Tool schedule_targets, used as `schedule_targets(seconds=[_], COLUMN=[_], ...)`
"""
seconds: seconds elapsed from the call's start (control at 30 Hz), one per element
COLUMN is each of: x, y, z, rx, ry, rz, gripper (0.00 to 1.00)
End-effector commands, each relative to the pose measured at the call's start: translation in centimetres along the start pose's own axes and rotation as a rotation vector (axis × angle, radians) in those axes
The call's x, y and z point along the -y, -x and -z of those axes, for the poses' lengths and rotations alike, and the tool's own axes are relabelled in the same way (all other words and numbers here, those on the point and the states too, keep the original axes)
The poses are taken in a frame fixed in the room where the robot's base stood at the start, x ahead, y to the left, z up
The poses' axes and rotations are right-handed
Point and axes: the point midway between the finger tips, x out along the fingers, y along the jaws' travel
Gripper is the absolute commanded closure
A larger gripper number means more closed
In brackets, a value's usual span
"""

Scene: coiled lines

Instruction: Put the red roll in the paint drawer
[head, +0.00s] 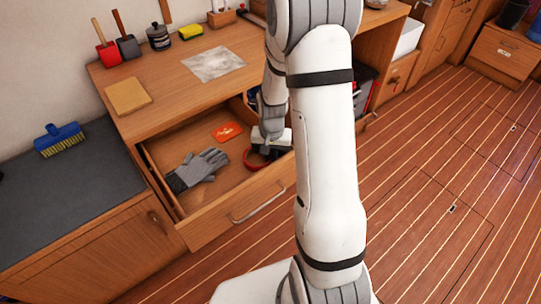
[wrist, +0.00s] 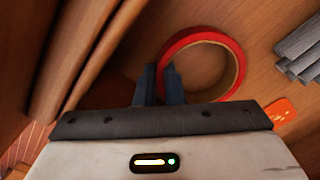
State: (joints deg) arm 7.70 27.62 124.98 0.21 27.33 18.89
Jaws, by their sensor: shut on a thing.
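The red roll, a ring of red tape (wrist: 203,36) with a tan inner side, is in the wrist view. My gripper (wrist: 161,75) is shut on the roll's wall at its lower left, one finger on each side of the band. In the head view the roll (head: 250,163) shows as a red arc below my gripper (head: 265,146), partly hidden by it. Both are within the open wooden drawer (head: 205,228), towards its right end. I cannot tell whether the roll touches the drawer floor.
A grey glove (head: 198,168) and an orange card (head: 227,132) lie in the drawer; bare floor shows between the glove and the roll. The drawer's front wall is close to my gripper. A bench top (head: 165,98) with several tools overhangs the back.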

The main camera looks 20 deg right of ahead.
Motion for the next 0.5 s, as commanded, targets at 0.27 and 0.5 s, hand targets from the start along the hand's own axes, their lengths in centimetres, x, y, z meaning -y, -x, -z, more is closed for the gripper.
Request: schedule_targets(seconds=[0.27,0.5], x=[-0.03,-0.05], y=[-0.17,-0.16], z=[0.02,0.03], rx=[0.000,0.000], ry=[-0.001,-0.001], rz=[0.000,0.000], gripper=[0.74,0.70])
